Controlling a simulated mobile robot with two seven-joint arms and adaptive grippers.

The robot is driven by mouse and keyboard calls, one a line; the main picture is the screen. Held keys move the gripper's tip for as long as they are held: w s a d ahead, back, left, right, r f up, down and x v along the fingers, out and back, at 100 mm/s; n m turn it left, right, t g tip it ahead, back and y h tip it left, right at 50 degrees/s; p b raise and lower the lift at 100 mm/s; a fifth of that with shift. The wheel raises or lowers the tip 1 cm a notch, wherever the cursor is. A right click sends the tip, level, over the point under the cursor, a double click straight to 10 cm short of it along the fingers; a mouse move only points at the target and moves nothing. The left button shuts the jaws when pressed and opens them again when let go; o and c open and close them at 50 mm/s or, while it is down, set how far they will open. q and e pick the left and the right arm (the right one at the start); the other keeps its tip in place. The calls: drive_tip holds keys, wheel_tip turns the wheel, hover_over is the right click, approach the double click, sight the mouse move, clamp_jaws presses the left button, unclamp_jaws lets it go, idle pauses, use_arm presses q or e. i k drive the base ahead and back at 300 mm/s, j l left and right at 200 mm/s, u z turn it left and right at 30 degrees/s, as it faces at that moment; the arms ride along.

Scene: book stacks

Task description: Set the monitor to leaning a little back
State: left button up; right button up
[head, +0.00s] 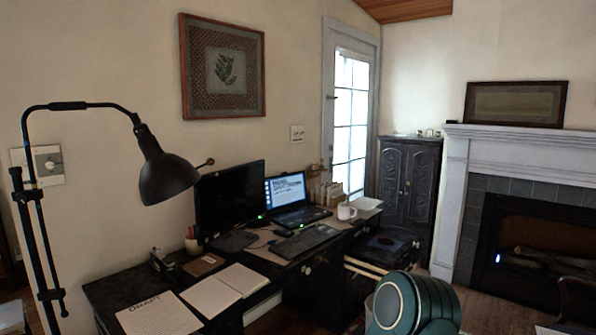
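The monitor (230,198) stands on the desk against the wall, left of the middle in the head view. Its screen is dark and faces the front right. It rests on a flat dark foot (235,241). The screen looks close to upright, but I cannot tell its exact tilt from here. A small green light shows at its lower right corner. Neither of my grippers is in view.
The desk (120,287) also holds an open laptop (287,192), a keyboard (306,241), a white mug (346,211), an open notebook (225,289) and a paper (160,316). A black lamp (166,175) reaches in front of the wall, left of the monitor.

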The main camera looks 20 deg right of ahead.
sight(225, 202)
drive_tip(key=z, duration=0.2)
drive_tip(key=i+l, duration=0.3)
drive_tip(key=i, duration=0.2)
drive_tip(key=i+l, duration=0.3)
drive_tip(key=i, duration=0.15)
drive_tip(key=z, duration=0.05)
